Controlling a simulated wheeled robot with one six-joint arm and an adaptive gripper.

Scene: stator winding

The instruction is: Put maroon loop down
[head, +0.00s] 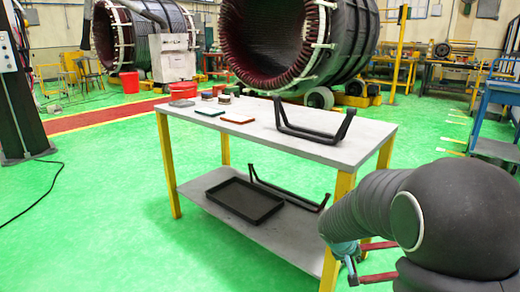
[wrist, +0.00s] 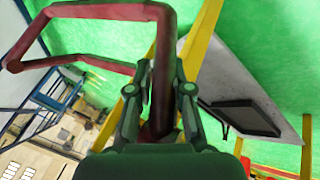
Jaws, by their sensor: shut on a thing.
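My gripper (head: 346,262) is at the lower right in the head view, beside the table's right front leg, partly hidden behind my arm. In the wrist view its two fingers (wrist: 163,88) are closed around one bar of the maroon loop (wrist: 164,55). The loop is an angular, bent maroon bar that extends to the upper left there. In the head view only short maroon pieces of the loop (head: 379,277) show beside the gripper; the rest is hidden by my arm. The grey table (head: 355,138) stands left of the gripper.
A black loop (head: 310,133) stands on the table top, with small boxes and flat pieces to its left. The lower shelf (head: 275,238) holds a black tray (head: 243,200) and another dark loop (head: 288,196). Large stators stand behind. Green floor is open at left.

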